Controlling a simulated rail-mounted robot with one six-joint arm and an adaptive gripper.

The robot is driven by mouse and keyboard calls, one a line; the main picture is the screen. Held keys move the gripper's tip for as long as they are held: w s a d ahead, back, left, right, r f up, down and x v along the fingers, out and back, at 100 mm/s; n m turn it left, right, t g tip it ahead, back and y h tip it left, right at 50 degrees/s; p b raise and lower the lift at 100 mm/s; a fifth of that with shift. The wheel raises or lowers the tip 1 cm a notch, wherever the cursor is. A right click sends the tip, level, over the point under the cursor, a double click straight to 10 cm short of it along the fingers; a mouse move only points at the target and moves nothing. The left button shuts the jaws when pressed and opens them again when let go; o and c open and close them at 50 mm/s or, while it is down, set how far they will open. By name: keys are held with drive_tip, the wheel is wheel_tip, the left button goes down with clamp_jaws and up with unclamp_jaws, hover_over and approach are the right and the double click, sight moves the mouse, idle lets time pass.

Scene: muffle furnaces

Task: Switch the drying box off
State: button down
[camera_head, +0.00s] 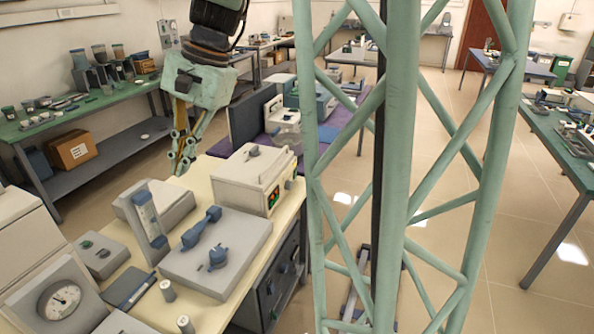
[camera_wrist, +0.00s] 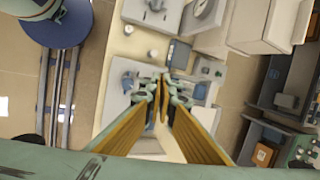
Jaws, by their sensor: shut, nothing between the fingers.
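A cream box (camera_head: 255,178) with a dark knob on its lid stands at the far end of the cream bench. Its front panel (camera_head: 274,198) shows small green and red marks; it may be the drying box, but I cannot read a label. My gripper (camera_head: 181,168) hangs above the bench, left of this box and apart from it, fingers pointing down. In the wrist view the long yellow fingers of my gripper (camera_wrist: 160,84) are shut and empty over the bench. The wrist view does not clearly show the box's panel.
A grey slab (camera_head: 216,254) with blue fittings, an upright grey unit (camera_head: 150,218), and a white device with a round dial (camera_head: 62,298) crowd the near bench (camera_head: 211,312). Dark units with knobs (camera_head: 277,288) sit under the bench. A green bench (camera_head: 75,118) stands at the left.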

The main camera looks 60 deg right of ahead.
sight(296, 173)
drive_tip(key=w+d+f+m+t+p, duration=0.1)
drive_tip(key=w+d+f+m, duration=0.25)
drive_tip(key=d, duration=0.65)
drive_tip(key=w+d+f+m+t+y+p, duration=0.1)
drive_tip(key=w+d+f+m, duration=0.2)
drive_tip(key=d, duration=0.7)
drive_tip(key=w+d+f+m+t+p, duration=0.1)
drive_tip(key=d+f+m, duration=0.3)
drive_tip(key=d, duration=0.7)
drive_tip(key=s+d+f+m+t+p, duration=0.1)
drive_tip(key=s+d+f+m, duration=0.2)
drive_tip(key=d+f, duration=0.3)
drive_tip(key=s+d+f+m+t+h+p, duration=0.1)
drive_tip(key=s+d+f+m, duration=0.2)
drive_tip(key=d, duration=1.1)
drive_tip(key=s+d+f+m+t+h+p, duration=0.1)
drive_tip(key=s+d+f+m+t, duration=0.1)
drive_tip(key=s+d+f, duration=0.4)
drive_tip(key=d+f+m, duration=0.1)
drive_tip(key=d+f, duration=0.3)
drive_tip(key=d, duration=0.1)
drive_tip(key=shift+s+p, duration=0.3)
drive_tip(key=shift+w, duration=0.1)
